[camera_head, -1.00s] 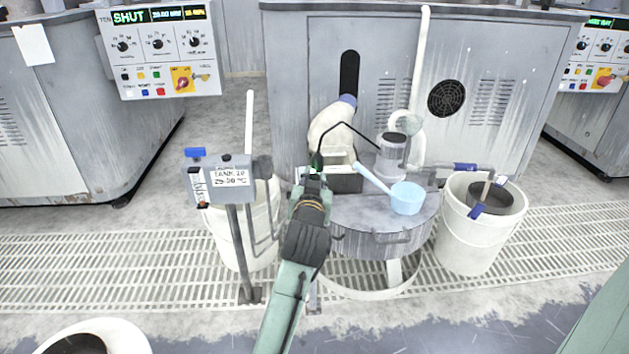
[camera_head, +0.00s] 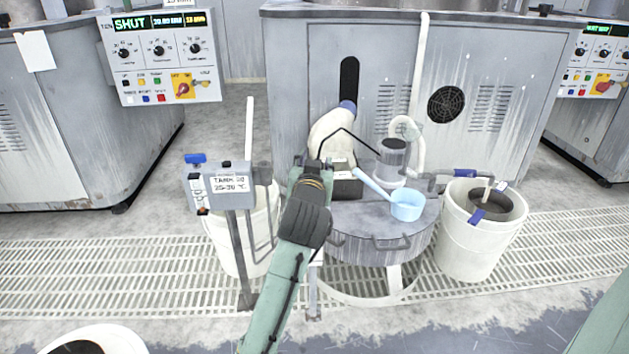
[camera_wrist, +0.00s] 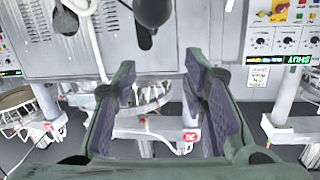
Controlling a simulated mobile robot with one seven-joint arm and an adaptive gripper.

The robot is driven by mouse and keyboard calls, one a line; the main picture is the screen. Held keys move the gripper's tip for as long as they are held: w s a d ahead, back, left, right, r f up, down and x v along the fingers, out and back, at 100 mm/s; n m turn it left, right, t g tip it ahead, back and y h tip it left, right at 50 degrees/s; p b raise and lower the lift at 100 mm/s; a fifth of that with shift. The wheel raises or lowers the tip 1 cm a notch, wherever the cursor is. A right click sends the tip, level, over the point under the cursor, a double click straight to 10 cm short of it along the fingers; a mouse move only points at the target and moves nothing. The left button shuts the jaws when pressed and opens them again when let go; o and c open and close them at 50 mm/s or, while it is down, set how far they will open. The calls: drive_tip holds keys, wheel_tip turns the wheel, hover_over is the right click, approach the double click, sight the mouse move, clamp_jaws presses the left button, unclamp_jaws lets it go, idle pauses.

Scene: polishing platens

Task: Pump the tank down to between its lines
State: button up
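A round grey tank (camera_head: 385,246) with a flat lid stands in the middle of the head view. A grey cylindrical pump (camera_head: 392,158) sits on its lid with a pale hose. A blue dipper (camera_head: 406,206) lies on the lid. A grey box with a sign reading TANK 20 (camera_head: 228,183) stands on a post at left, with a blue lever (camera_head: 196,158). No level lines can be made out. My gripper (camera_head: 310,172) is at the left of the lid, beside a dark box (camera_head: 347,184). In the wrist view my gripper (camera_wrist: 165,92) is open, with nothing between its fingers.
White buckets stand left (camera_head: 232,235) and right (camera_head: 465,250) of the tank; the right one has a pipe with a blue-handled valve. Grey machines (camera_head: 290,60) line the back. Floor grating runs across the front.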

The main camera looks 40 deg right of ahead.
drive_tip(key=shift+r, duration=1.9)
